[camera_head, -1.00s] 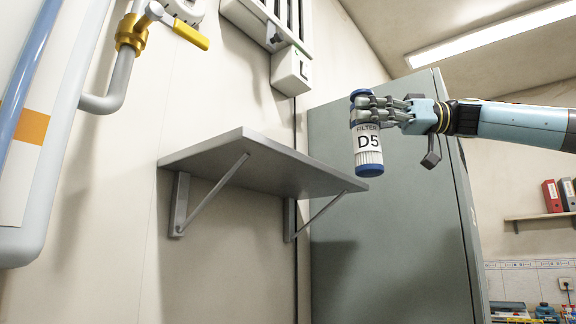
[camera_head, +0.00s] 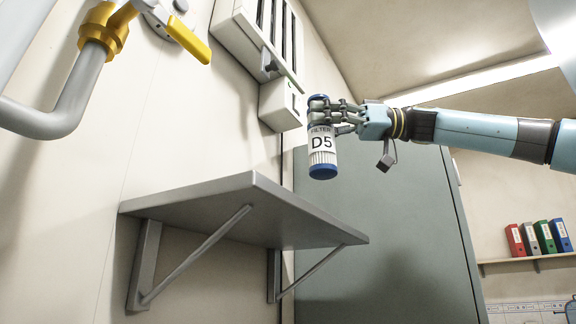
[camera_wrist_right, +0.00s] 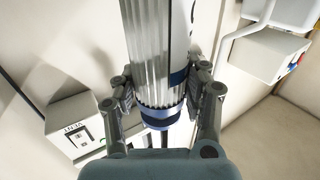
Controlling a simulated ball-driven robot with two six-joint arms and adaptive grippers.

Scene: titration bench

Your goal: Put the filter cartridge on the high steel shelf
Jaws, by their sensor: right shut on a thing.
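The filter cartridge (camera_head: 322,160) is a white pleated cylinder with blue end caps and a "FILTER D5" label. My right gripper (camera_head: 325,112) is shut around its upper part and holds it nearly upright. In the right wrist view the cartridge (camera_wrist_right: 150,60) stands between the fingers of my right gripper (camera_wrist_right: 160,98). The high steel shelf (camera_head: 240,205) is a grey plate on wall brackets. The cartridge appears above the level of the shelf plate, toward its right end, with a visible gap. The shelf's top surface is hidden from below. My left gripper is out of view.
A wall box (camera_head: 282,104) and a slotted vent (camera_head: 262,35) are on the wall above the shelf. A grey cabinet (camera_head: 385,235) stands behind. A pipe with a yellow valve handle (camera_head: 183,38) is at upper left. Binders (camera_head: 538,237) stand on a far shelf at right.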

